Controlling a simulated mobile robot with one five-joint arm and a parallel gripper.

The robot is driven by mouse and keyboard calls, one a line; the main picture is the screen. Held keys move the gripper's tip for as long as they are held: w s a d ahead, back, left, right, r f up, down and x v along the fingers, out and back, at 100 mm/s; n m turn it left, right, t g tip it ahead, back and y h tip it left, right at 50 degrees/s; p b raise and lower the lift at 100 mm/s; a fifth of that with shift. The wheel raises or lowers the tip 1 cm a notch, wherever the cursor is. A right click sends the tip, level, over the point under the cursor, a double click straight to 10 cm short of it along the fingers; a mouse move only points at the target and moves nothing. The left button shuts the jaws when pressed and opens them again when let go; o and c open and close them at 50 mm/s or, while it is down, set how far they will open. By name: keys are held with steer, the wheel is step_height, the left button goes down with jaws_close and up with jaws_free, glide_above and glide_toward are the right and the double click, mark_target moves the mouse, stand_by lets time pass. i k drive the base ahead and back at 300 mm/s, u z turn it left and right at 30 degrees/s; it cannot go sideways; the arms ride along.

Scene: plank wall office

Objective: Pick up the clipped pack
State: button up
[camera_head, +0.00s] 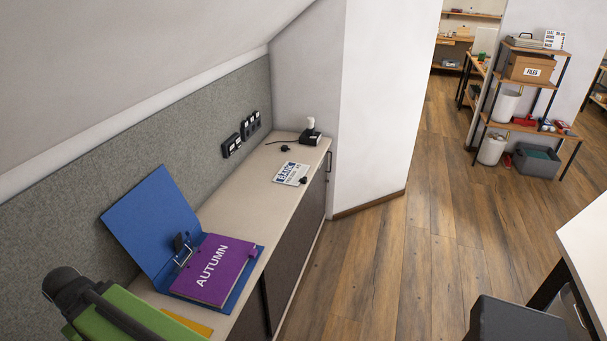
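A purple pack marked AUTUMN (213,268) lies flat in an open blue folder (143,227) on the long pale cabinet top. The folder's left cover is tilted up toward the grey panel. A dark metal clip (182,247) stands at the pack's left edge. I cannot tell how firmly the clip holds the pack. A small purple tab (252,252) shows at its right edge. No gripper fingers show in the head view, so I cannot see my gripper's place or state.
A green object with dark parts (115,317) and a yellow item (188,322) are at lower left, near the folder. A printed card (291,173) and a dark device (311,138) lie farther along the cabinet top (233,206).

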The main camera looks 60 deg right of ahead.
mark_target(291, 173)
steer(key=u, duration=0.3)
steer(key=k, duration=0.1)
steer(key=z, duration=2.3)
